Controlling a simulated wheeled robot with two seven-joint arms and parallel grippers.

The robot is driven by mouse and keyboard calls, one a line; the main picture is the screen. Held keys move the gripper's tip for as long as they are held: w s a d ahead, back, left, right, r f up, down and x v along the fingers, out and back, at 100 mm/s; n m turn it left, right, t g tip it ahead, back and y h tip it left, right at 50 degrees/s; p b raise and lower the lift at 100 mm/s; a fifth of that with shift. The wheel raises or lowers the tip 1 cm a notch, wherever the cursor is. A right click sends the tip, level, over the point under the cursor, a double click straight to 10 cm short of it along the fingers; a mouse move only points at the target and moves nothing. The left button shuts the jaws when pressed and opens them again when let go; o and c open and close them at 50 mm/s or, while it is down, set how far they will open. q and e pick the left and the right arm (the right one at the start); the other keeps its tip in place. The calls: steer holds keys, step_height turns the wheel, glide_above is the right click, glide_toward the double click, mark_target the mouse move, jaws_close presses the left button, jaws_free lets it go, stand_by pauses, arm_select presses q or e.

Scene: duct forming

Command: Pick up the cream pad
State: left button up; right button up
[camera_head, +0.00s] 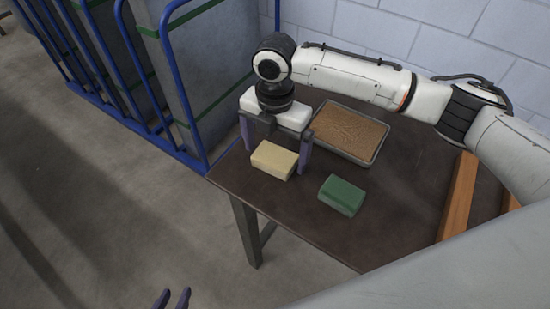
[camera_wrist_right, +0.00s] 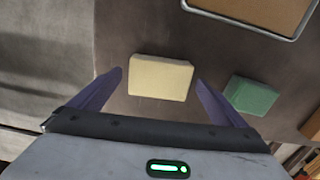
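The cream pad (camera_head: 274,160) is a pale yellow block on the dark table, near its left corner. It also shows in the right wrist view (camera_wrist_right: 160,77), ahead of the fingertips and roughly centred between them. My right gripper (camera_head: 275,160) is open, with its purple fingers on either side of the pad and no visible contact. In the right wrist view, the right gripper's fingers (camera_wrist_right: 158,75) are spread wider than the pad. My left gripper (camera_head: 179,296) shows only its two purple fingertips at the bottom edge, apart and empty.
A green pad (camera_head: 342,195) lies to the right of the cream pad. A metal tray (camera_head: 373,151) with a brown surface sits behind. Wooden bars (camera_head: 459,196) lie at the right of the table (camera_head: 310,222). A blue-framed cart (camera_head: 205,150) stands close to the table's left corner.

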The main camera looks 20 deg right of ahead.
mark_target(275, 157)
steer(key=c, duration=1)
steer(key=shift+o, duration=0.2)
step_height(275, 157, up, 10)
steer(key=o, duration=0.5)
steer(key=shift+r, duration=0.1)
steer(key=c, duration=0.3)
steer(key=shift+c, duration=0.3)
